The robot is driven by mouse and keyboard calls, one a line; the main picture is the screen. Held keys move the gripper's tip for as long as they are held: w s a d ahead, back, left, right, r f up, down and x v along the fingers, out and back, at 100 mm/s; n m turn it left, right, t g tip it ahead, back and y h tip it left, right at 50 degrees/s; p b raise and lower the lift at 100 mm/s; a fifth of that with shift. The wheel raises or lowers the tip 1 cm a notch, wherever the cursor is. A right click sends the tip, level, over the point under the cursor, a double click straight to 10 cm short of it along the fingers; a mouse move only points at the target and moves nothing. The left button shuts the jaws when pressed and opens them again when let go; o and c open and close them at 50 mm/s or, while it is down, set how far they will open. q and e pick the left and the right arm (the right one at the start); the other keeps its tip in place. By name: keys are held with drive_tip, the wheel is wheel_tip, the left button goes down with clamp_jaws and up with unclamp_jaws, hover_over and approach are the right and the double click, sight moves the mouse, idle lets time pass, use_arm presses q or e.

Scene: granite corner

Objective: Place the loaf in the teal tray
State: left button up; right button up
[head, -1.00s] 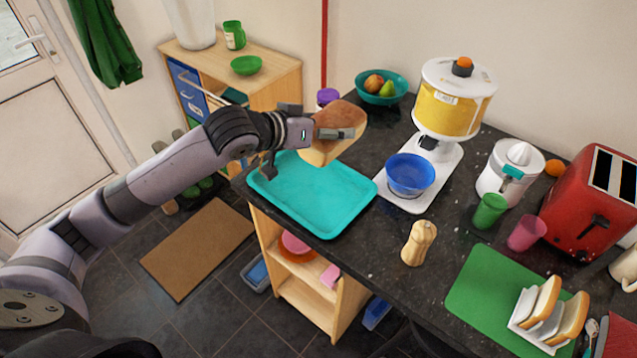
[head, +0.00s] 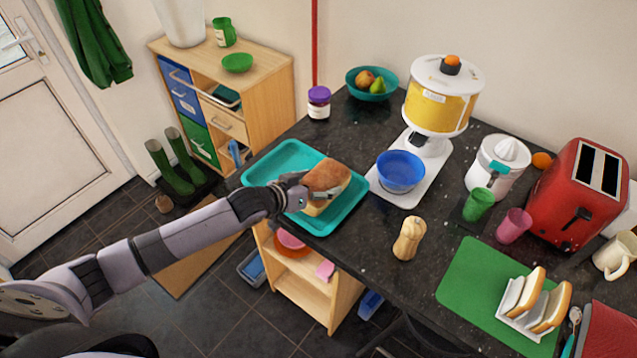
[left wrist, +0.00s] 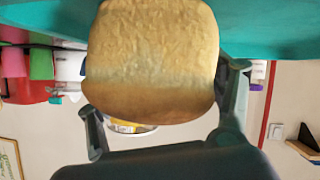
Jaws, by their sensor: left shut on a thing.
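The brown loaf (head: 328,177) is over the right part of the teal tray (head: 273,161) in the head view. My left gripper (head: 304,196) is shut on it. The loaf sits low, at about the tray's level; I cannot tell whether its underside touches the tray. In the left wrist view the loaf (left wrist: 152,62) fills the middle between the two fingers, with the teal tray (left wrist: 275,30) close against its far side. The tray lies on the dark granite counter near its left corner. My right gripper is not in view.
A blue bowl (head: 401,170) on a white scale-like base stands right of the tray. A purple-lidded jar (head: 319,103) and a teal fruit bowl (head: 371,84) stand behind. The tray's left part is empty.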

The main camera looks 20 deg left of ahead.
use_arm(q)
drive_tip(key=o, duration=0.8)
drive_tip(key=shift+f, duration=0.1)
drive_tip(key=o, duration=0.5)
drive_tip(key=shift+s, duration=0.1)
drive_tip(key=b+v, duration=0.2)
drive_tip(key=v, duration=1)
